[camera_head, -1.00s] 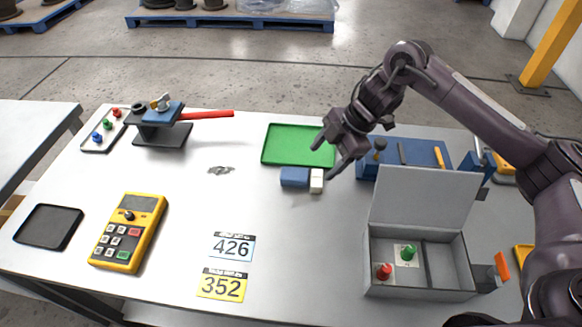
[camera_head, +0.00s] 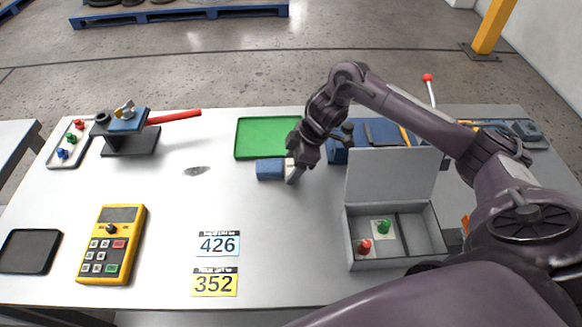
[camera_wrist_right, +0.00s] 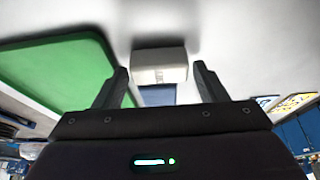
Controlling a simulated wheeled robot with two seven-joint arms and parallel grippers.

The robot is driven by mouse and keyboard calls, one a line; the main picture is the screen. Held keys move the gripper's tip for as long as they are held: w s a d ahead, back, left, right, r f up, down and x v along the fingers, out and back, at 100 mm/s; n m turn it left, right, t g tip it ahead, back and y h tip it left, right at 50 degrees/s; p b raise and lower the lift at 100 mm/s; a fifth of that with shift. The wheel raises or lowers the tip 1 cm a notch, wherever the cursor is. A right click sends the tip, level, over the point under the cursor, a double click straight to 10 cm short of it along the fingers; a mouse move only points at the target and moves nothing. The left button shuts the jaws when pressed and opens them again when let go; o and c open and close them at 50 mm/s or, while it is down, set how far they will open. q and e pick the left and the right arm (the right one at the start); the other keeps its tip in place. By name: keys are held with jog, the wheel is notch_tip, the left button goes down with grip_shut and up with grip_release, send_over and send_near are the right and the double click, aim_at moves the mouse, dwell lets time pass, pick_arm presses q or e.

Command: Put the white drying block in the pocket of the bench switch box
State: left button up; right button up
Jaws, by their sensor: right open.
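The white drying block (camera_head: 289,168) lies on the bench at the right end of a small blue block (camera_head: 269,169), mostly hidden by my right gripper in the head view. My right gripper (camera_head: 294,164) is open at it. In the right wrist view the white block (camera_wrist_right: 160,67) shows between and slightly beyond the spread fingertips (camera_wrist_right: 162,75); contact cannot be told. The grey bench switch box (camera_head: 378,264) stands at the front right with its lid (camera_head: 392,178) raised. It holds a red and a green button at left and an empty pocket (camera_head: 417,232) at right.
A green tray (camera_head: 265,138) lies just behind the blocks. A blue fixture (camera_head: 375,132) stands right of the gripper. A valve stand with a red lever (camera_head: 172,117), a yellow meter (camera_head: 112,245) and number plates (camera_head: 216,262) are at left.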

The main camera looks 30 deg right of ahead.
jog(key=shift+f, duration=0.15)
jog(key=shift+c, duration=0.2)
jog(key=c, duration=0.8)
